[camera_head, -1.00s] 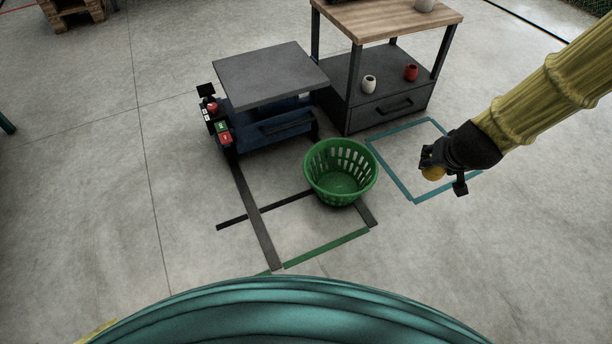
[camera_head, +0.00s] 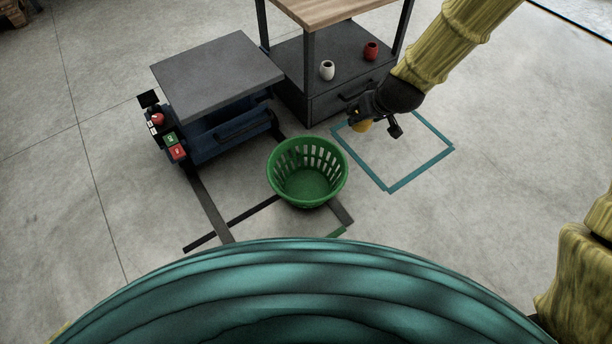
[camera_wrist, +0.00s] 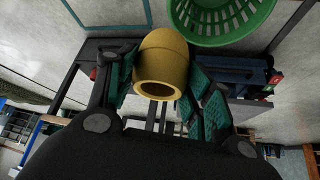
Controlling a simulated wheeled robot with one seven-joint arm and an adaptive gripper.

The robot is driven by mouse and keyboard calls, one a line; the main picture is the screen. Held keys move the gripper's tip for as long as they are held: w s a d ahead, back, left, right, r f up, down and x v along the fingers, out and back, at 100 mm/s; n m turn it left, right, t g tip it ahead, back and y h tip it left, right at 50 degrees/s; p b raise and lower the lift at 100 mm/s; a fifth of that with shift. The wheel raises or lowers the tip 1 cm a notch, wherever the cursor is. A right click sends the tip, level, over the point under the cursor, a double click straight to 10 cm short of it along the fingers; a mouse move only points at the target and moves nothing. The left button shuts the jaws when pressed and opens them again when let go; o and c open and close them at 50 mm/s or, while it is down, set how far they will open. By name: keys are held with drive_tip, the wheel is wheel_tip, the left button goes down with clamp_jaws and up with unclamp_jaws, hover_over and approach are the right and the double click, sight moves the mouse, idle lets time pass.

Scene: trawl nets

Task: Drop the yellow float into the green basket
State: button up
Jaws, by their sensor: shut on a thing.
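The yellow float (camera_head: 361,126) is held in my gripper (camera_head: 376,120), to the right of the basket and above the floor. In the wrist view the float (camera_wrist: 162,62) is a hollow yellow piece with an open end, between the green finger pads of my gripper (camera_wrist: 158,85). The green basket (camera_head: 307,172) stands upright on the floor and looks empty. Its slatted side and rim (camera_wrist: 218,38) show at the top of the wrist view, apart from the float. The far side of the float is hidden.
A blue cart with a grey top (camera_head: 215,72) stands behind and left of the basket. A shelf unit with a wooden top (camera_head: 318,10) stands behind, with a white cup (camera_head: 327,70) and a red cup (camera_head: 371,51). A teal floor outline (camera_head: 420,172) lies right of the basket.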

drive_tip(key=w+a+f+n+g+y+b, duration=0.1)
drive_tip(key=a+f+n, duration=0.4)
drive_tip(key=f, duration=0.6)
drive_tip(key=w+a+f+n+g+y+b, duration=0.2)
drive_tip(key=a+f+n+b, duration=0.3)
drive_tip(key=f, duration=0.6)
drive_tip(key=shift+w+a+g+y+b, duration=0.2)
drive_tip(key=shift+a+g+y+b, duration=0.3)
drive_tip(key=shift+a, duration=0.7)
drive_tip(key=shift+r, duration=0.1)
drive_tip(key=o, duration=1.1)
drive_tip(key=v, duration=1.2)
drive_tip(key=shift+s, duration=0.15)
